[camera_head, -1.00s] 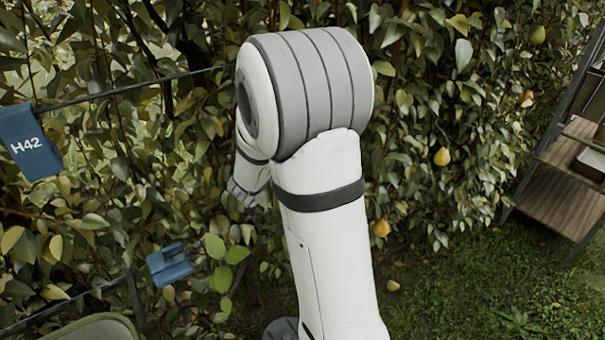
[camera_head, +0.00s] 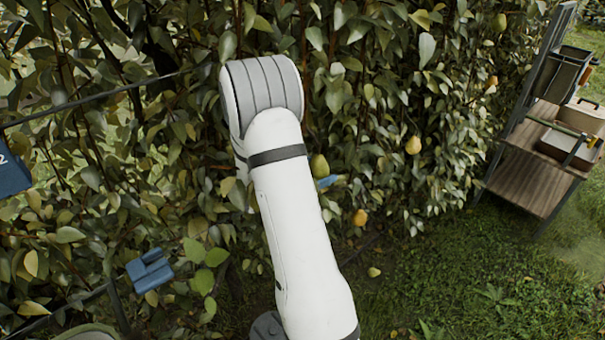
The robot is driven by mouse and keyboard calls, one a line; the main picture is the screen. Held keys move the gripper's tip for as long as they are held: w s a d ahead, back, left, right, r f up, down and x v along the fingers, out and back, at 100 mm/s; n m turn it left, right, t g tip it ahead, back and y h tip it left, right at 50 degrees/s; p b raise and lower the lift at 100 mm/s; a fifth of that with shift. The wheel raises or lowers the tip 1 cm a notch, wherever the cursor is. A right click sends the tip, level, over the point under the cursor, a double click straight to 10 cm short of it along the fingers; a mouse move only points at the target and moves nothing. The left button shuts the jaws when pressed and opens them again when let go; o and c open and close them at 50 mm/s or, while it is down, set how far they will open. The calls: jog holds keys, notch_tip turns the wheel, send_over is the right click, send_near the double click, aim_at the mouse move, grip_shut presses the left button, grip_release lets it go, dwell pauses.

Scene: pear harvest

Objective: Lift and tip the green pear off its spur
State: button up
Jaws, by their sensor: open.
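A green pear (camera_head: 319,166) hangs in the hedge just right of my arm in the head view. It hangs upright among leaves, and its stem and spur are too small to make out. A small light-blue piece (camera_head: 329,181) shows just below and right of it, and I cannot tell what it is. My white and grey arm reaches up from the bottom middle into the foliage. My gripper is hidden behind the arm, so its distance to the pear cannot be seen.
Yellow pears (camera_head: 413,145) hang to the right, one orange-yellow pear (camera_head: 360,217) lower down. A blue clip (camera_head: 150,270) and blue tag (camera_head: 12,172) are at left. Open grass lies at lower right.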

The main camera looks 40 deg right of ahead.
jog(key=shift+d+f, duration=0.1)
jog(key=shift+d, duration=0.35)
jog(key=shift+c, duration=0.3)
jog(key=c, duration=1)
jog(key=shift+c, duration=0.7)
jog(key=shift+s+a+r+n+y+p, duration=0.2)
jog(key=shift+s+a+n+y+p, duration=0.15)
jog(key=shift+p, duration=0.9)
jog(key=shift+f+n+p, duration=0.15)
jog(key=shift+n+p, duration=0.1)
jog(key=shift+p, duration=0.15)
